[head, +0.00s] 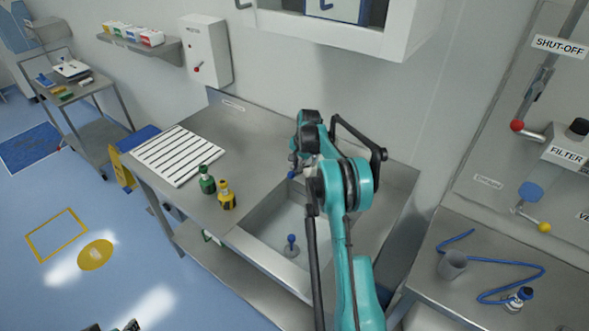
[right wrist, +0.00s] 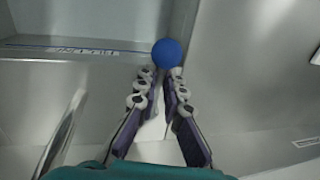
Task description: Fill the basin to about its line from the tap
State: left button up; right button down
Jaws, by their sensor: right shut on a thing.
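A blue-knobbed plug (head: 291,239) stands on that floor. The right wrist view shows a blue line (right wrist: 75,46) with small lettering on a wall. My right gripper (head: 294,168) is over the basin's back edge, partly hidden by its own arm. It is shut on a blue knob (head: 292,175), which shows as a ball (right wrist: 167,53) at the fingertips. The tap's spout cannot be made out clearly behind my arm. My left gripper (head: 125,326) barely shows at the bottom edge.
A green bottle (head: 207,182) and a yellow bottle (head: 226,198) stand left of the basin, near a white slatted rack (head: 178,155). A grey cup (head: 452,265) and blue hose (head: 505,262) lie on the right bench. A cabinet (head: 330,25) hangs above.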

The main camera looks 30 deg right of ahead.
jog(key=shift+s+d+n, duration=0.15)
jog(key=shift+n, duration=0.15)
jog(key=c, duration=1.6)
grip_release()
jog(key=shift+s, duration=0.1)
jog(key=shift+r, duration=0.1)
jog(key=r, duration=0.4)
jog(key=s+r, duration=0.1)
jog(key=r, duration=0.2)
jog(key=s+d+r, duration=0.1)
jog(key=r, duration=0.3)
jog(key=shift+r, duration=0.35)
jog(key=shift+a, duration=0.1)
